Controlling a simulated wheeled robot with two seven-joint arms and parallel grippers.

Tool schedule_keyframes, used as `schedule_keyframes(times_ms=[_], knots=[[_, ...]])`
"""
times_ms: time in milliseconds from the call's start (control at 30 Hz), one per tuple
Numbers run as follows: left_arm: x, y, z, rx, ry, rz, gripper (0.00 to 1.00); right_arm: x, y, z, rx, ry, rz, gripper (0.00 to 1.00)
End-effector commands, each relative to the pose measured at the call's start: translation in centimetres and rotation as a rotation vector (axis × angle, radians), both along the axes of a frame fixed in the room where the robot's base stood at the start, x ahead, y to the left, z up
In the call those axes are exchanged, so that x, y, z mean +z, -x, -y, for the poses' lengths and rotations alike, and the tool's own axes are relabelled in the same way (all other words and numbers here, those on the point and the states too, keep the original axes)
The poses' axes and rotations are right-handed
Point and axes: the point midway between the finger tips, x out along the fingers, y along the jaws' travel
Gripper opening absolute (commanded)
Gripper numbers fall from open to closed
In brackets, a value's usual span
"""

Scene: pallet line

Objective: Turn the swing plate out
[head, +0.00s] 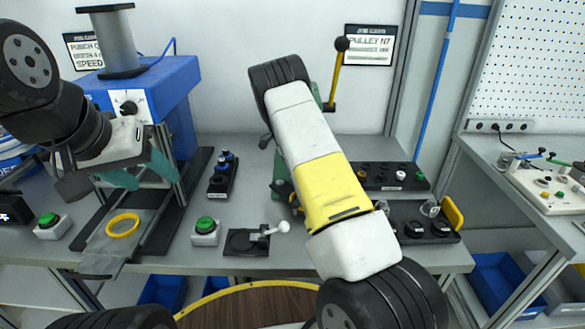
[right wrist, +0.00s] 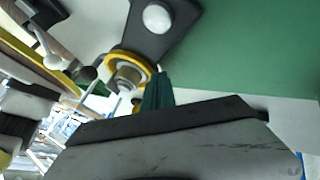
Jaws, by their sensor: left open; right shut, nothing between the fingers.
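My left gripper (head: 143,176) is open and empty, its teal fingers in front of the blue press (head: 183,90), above a grey plate (head: 100,258) that carries a yellow ring (head: 123,225). My right gripper is hidden behind my own forearm in the head view. In the right wrist view its teal fingertips (right wrist: 157,93) are shut and empty, close to a yellow-rimmed metal part (right wrist: 128,72). A dark plate with a white round knob (right wrist: 157,18) lies beside a green surface (right wrist: 240,50). I cannot tell for certain which plate is the swing plate.
Green push buttons (head: 205,226) and a small black base with a white-knobbed lever (head: 283,227) stand on the grey bench. A green machine with a yellow lever (head: 335,75) is largely behind my right arm. Black trays (head: 395,177) lie to its right.

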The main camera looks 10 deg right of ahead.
Motion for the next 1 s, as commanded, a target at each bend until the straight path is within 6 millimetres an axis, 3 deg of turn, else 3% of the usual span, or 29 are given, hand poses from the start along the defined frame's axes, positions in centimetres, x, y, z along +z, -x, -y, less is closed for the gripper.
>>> schedule_keyframes(times_ms=[1000], knots=[[0.00,0.00,0.00,0.000,0.000,0.000,0.57,-0.05,0.90,-0.56,0.005,-0.002,-0.001,0.00]])
